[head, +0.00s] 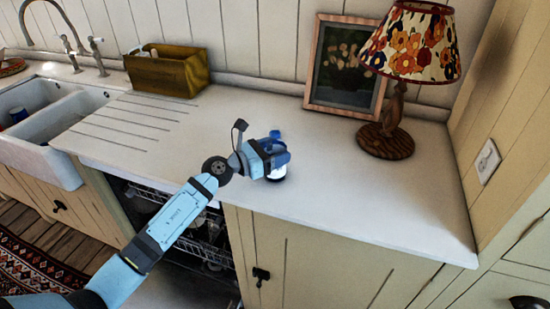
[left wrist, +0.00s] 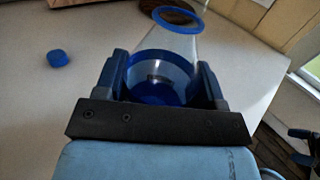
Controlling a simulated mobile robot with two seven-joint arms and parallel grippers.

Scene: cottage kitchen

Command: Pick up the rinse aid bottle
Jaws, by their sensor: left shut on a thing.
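The rinse aid bottle is clear with blue liquid and a blue ring at its top; in the left wrist view the bottle (left wrist: 163,68) stands between the two fingers. In the head view only part of the bottle (head: 277,174) shows, the rest hidden by my gripper. My left gripper (head: 278,156) is shut on the bottle, over the white counter. The fingers of the left gripper (left wrist: 162,85) press on both sides of it in the left wrist view. I cannot tell whether the bottle touches the counter.
A small blue cap (left wrist: 59,58) lies on the counter (head: 350,190), and shows behind the gripper in the head view (head: 275,134). A framed picture (head: 345,65) and a lamp (head: 388,130) stand behind. An olive box (head: 165,72) is near the sink (head: 55,125). An open dishwasher (head: 205,235) is below.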

